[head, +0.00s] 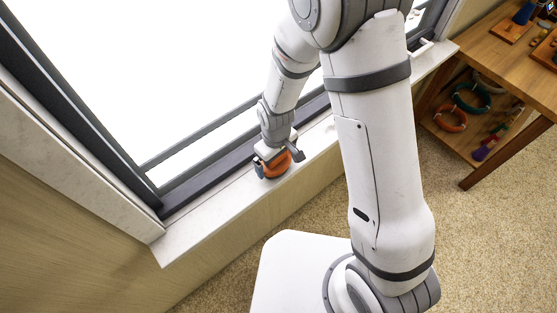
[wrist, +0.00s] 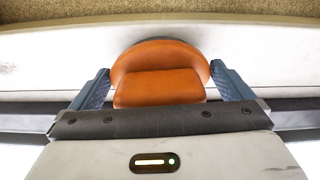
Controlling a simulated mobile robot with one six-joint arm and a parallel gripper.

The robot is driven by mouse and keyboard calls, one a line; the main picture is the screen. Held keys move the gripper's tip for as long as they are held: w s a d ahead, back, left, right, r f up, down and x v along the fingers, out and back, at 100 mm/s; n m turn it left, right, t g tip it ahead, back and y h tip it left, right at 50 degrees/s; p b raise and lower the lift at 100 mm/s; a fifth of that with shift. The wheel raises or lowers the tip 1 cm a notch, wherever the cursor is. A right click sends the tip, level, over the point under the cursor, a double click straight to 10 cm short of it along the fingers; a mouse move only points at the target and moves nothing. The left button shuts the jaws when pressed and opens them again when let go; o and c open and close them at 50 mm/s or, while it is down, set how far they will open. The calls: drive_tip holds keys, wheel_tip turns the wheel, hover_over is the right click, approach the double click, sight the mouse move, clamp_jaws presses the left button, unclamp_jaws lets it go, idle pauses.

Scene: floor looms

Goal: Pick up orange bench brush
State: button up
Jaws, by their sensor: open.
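The orange bench brush (head: 275,169) sits on the white windowsill, partly hidden by my gripper in the head view. In the wrist view the brush (wrist: 160,88) shows a rounded orange body with a raised block and a dark edge behind it. My gripper (wrist: 160,72) is open, with one blue-grey finger on the left and one on the right of the brush. The fingers are close to its sides; I cannot tell whether they touch it. In the head view my gripper (head: 278,160) is low over the sill.
The windowsill (head: 205,213) is bare to the left of the brush. A dark window frame (head: 185,192) runs along its back. A wooden table (head: 487,50) with a lower shelf holding rings (head: 449,118) stands at the right. Carpet (head: 490,245) is open below.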

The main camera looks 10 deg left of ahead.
drive_tip(key=shift+f, duration=0.2)
drive_tip(key=shift+c, duration=0.3)
drive_tip(key=c, duration=1.2)
drive_tip(key=shift+r, duration=0.1)
